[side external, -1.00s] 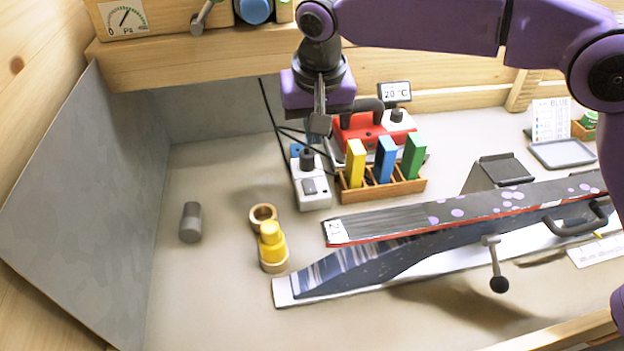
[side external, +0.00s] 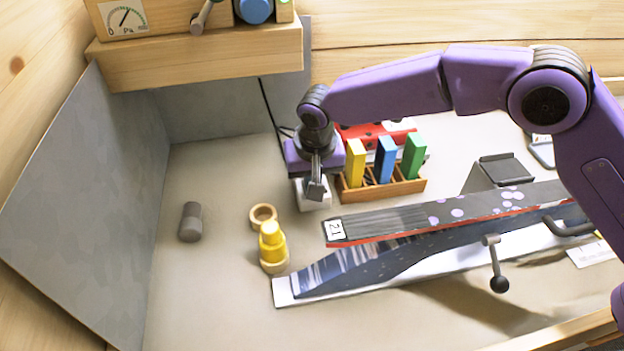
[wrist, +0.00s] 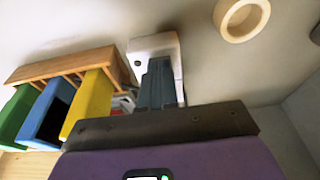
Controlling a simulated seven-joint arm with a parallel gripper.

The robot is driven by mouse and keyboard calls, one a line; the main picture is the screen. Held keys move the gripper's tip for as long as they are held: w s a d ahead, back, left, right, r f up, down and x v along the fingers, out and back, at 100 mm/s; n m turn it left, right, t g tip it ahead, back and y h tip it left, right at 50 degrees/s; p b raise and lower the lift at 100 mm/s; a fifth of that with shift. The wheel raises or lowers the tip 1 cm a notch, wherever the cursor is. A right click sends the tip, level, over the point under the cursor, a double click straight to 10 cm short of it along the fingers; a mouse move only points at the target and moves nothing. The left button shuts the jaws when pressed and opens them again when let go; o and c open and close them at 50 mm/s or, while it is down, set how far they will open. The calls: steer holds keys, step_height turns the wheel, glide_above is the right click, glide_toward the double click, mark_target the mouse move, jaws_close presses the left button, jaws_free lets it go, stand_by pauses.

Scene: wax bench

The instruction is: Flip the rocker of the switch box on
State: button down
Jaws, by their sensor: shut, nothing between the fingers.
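The switch box (side external: 312,204) is a small white box on the bench, left of the wax rack. In the side view my gripper (side external: 316,190) is directly over it and covers most of it, including the rocker. In the wrist view the white end of the switch box (wrist: 150,44) shows beyond my shut fingers (wrist: 160,88), which point down at it. The rocker is hidden behind the fingers there. I cannot tell whether the fingertips touch the box or which way the rocker is tipped. My gripper is shut and empty.
A wooden rack (side external: 394,188) with yellow, blue and green wax blocks stands close on the right. A wooden ring (side external: 263,214), a yellow bottle (side external: 271,243) and a grey cylinder (side external: 190,222) are to the left. A ski (side external: 440,219) lies in front. The left bench is mostly clear.

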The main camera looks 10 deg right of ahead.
steer(key=shift+f, duration=0.1)
steer(key=shift+s+f, duration=0.2)
steer(key=shift+f, duration=0.25)
steer(key=shift+r, duration=0.15)
steer(key=shift+r, duration=0.7)
steer(key=shift+r, duration=0.15)
steer(key=shift+r, duration=0.3)
steer(key=s+v, duration=0.2)
steer(key=v, duration=1.1)
steer(key=shift+f, duration=0.3)
